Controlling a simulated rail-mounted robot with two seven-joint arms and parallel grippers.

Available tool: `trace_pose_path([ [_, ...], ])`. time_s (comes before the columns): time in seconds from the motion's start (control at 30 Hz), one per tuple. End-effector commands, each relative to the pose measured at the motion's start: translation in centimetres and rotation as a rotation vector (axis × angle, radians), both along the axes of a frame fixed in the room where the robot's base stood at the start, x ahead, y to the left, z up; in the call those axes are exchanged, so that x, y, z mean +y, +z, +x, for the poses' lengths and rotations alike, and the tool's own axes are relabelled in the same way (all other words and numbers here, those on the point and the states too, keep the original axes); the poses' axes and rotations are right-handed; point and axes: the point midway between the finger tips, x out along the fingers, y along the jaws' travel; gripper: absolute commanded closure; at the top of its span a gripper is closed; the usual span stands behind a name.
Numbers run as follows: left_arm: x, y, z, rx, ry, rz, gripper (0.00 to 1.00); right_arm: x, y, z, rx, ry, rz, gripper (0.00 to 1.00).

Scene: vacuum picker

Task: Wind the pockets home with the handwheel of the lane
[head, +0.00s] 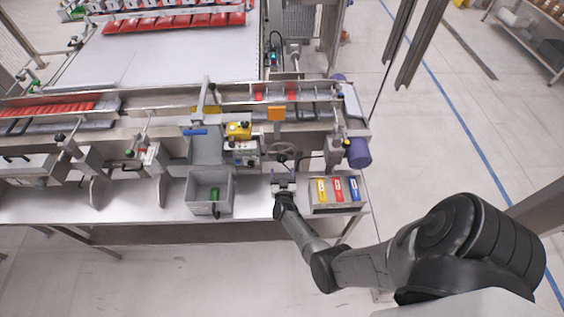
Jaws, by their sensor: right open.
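The dark handwheel (284,150) sits on the front of the lane, below an orange plate (277,114). The lane (318,93) runs behind it, with pockets between thin dividers. My left gripper is not in view.
A grey bin (182,190) with a green-and-black item stands left of my right gripper. A tray (313,207) with yellow, red and blue items lies to the right. A yellow-topped control box (239,131) is left of the handwheel. A purple cylinder (359,153) stands at the lane's right end.

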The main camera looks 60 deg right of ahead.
Motion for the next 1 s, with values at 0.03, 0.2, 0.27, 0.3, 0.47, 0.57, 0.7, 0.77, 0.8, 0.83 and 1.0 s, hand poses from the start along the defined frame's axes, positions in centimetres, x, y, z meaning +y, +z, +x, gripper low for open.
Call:
trace_pose_path([
  [0.03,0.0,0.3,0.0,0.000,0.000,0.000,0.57,1.0,0.1,-0.7,0.001,0.000,0.002,0.28],
  [0.2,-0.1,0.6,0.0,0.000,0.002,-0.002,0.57,3.3,0.0,-2.2,0.002,0.000,0.001,0.28],
  [0.27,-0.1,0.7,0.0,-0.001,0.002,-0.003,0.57,3.9,0.0,-2.6,0.001,0.000,0.000,0.28],
  [0.3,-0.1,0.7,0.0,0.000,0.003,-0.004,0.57,4.3,0.0,-2.9,0.002,0.000,0.000,0.28],
  [0.47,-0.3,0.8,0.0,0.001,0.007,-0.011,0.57,5.3,0.0,-3.5,0.001,0.000,-0.001,0.28],
  [0.57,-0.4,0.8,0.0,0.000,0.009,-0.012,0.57,5.5,0.0,-3.7,0.001,0.000,-0.002,0.28],
  [0.7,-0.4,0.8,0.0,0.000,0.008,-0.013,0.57,5.7,0.0,-3.8,0.001,0.000,-0.002,0.28],
  [0.77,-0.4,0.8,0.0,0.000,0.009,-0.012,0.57,5.6,0.0,-3.8,0.000,0.000,-0.001,0.28],
  [0.8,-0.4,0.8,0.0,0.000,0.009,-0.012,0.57,5.6,0.0,-3.8,0.000,0.000,-0.001,0.28],
  [0.83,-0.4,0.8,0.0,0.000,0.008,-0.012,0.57,5.6,0.0,-3.8,0.000,0.000,-0.001,0.28],
  [1.0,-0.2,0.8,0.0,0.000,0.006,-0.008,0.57,5.6,0.0,-3.8,0.001,0.000,-0.001,0.28],
])
